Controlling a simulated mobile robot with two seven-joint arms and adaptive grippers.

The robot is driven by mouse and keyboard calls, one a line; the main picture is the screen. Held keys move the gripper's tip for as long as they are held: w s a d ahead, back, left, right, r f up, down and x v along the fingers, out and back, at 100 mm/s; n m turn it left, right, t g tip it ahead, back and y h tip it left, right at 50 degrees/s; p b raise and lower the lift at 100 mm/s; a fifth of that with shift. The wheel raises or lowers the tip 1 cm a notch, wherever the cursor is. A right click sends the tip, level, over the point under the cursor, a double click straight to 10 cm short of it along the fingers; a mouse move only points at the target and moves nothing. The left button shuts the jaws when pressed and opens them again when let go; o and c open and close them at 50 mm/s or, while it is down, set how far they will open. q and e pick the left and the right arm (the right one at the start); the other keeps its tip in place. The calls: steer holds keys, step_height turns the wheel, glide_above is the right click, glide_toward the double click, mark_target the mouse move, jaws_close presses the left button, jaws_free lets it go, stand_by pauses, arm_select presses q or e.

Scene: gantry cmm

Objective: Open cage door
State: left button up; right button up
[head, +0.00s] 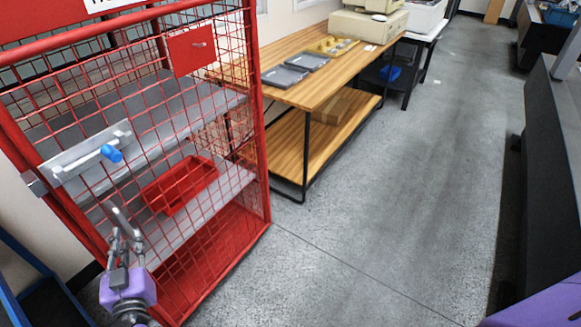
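The red mesh cage door (152,112) stands at the left of the head view and looks closed against its frame. A silver slide latch (70,163) with a blue knob (112,153) is mounted across the door's left side. A small grey bracket (35,183) sits on the frame beside the latch's left end. I cannot tell whether the bolt reaches into it. My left gripper (127,224) is in front of the lower door, below the knob and apart from it. Its fingers look parted and hold nothing. My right gripper is out of view.
Inside the cage, a red bin (181,186) sits on a grey shelf. A wooden workbench (330,85) with grey trays (285,76) stands right of the cage. The grey floor (390,210) in the middle is clear. A dark machine (552,150) lines the right side.

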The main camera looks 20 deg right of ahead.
mark_target(129, 233)
arm_select(q)
steer(key=shift+w, duration=2.05)
jaws_close()
